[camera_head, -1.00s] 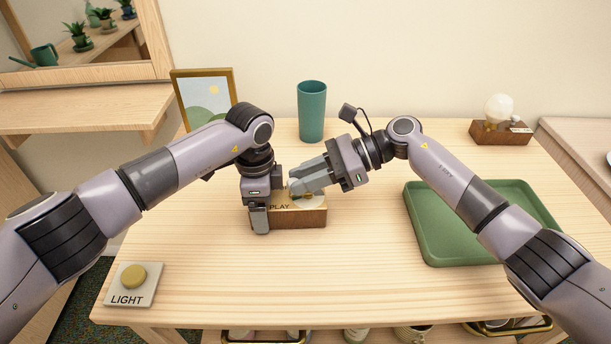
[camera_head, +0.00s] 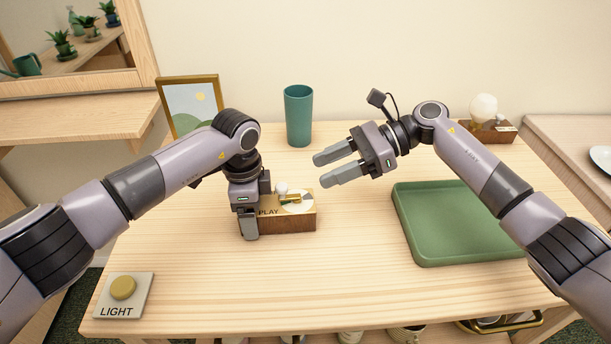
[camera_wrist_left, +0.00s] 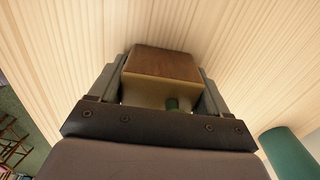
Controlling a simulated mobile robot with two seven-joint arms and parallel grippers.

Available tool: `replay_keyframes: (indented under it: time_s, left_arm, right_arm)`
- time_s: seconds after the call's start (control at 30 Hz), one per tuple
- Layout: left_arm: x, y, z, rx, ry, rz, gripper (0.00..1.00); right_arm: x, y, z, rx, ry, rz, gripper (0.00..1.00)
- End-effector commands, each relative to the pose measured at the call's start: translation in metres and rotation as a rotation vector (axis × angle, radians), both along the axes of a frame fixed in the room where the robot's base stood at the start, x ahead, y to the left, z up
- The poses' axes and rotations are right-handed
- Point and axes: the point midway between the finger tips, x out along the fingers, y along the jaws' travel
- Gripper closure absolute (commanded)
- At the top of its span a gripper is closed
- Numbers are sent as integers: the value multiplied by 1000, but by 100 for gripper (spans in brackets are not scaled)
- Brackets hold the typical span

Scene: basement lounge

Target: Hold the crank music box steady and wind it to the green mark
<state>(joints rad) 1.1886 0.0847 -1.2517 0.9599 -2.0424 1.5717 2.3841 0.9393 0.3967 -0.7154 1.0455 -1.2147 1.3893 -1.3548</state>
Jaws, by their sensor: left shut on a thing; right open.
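The crank music box (camera_head: 294,223), brown wood with a pale top marked PLAY, sits on the table. Its top shows a pale round dial, a brass crank arm and a white knob (camera_head: 282,188). The green mark cannot be made out clearly in the head view. My left gripper (camera_head: 248,226) is shut on the box's left end and hides part of it. In the left wrist view the box (camera_wrist_left: 163,64) lies between the two fingers, with a small dark green piece near the palm. My right gripper (camera_head: 322,170) is open and empty, above and right of the box, apart from the crank.
A green tray (camera_head: 408,232) lies at the right and a teal cup (camera_head: 299,116) stands behind. A picture frame (camera_head: 188,104), a bulb on a wooden base (camera_head: 490,130) and a LIGHT button (camera_head: 123,289) are around the edges. The front middle is clear.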

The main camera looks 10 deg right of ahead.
Motion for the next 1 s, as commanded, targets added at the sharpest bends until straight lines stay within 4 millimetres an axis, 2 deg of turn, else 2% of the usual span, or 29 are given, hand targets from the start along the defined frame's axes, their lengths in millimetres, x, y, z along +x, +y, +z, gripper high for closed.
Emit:
replay_keyframes:
  time_s: [0.03, 0.2, 0.37, 0.6, 0.63, 0.7, 1.0]
  left_arm:
    - [0, -1, 0, -1, 0, -1, 68]
    - [0, -1, 0, -1, 0, -1, 68]
    - [0, -1, 0, -1, 0, -1, 68]
    - [0, -1, 0, -1, 0, -1, 68]
    - [0, -1, 0, -1, 0, -1, 17]
    - [0, -1, 0, -1, 0, -1, 0]
    - [1, 0, 6, -1, -2, -1, 0]
  right_arm:
    - [2, -10, 4, -1, -1, -3, 51]
    - [3, -33, 14, 0, 0, -1, 51]
    - [4, -41, 18, 1, 0, 0, 51]
    - [4, -42, 18, 1, 0, 1, 51]
    - [4, -42, 18, 1, 0, 1, 51]
    - [4, -42, 18, 1, 0, 1, 51]
    - [3, -41, 18, 1, 0, 1, 51]
